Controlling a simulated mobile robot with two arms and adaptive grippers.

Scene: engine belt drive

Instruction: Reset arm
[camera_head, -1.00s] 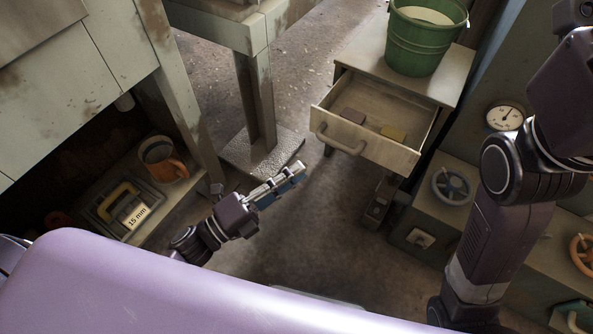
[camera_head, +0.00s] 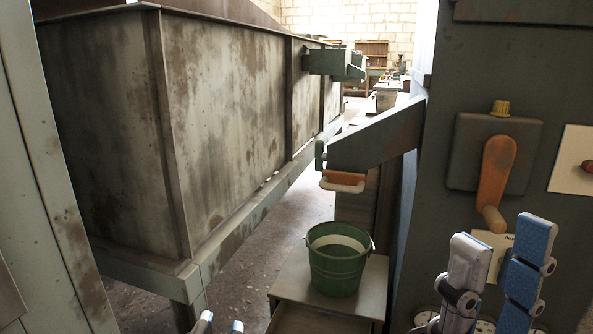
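My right gripper (camera_head: 503,240) is at the lower right, pointing up, with its two blue-and-white fingers spread apart and nothing between them. It is in front of the grey-green panel on the right. Only the fingertips of my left gripper (camera_head: 220,323) show at the bottom edge, left of the cabinet. They stand apart with nothing seen between them. The rest of the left gripper is out of frame.
A green bucket (camera_head: 338,267) stands on a small cabinet (camera_head: 292,284). An orange lever (camera_head: 495,178) on a dark box is mounted on the right panel (camera_head: 483,73). A large stained metal tank (camera_head: 225,110) fills the left. Floor between is clear.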

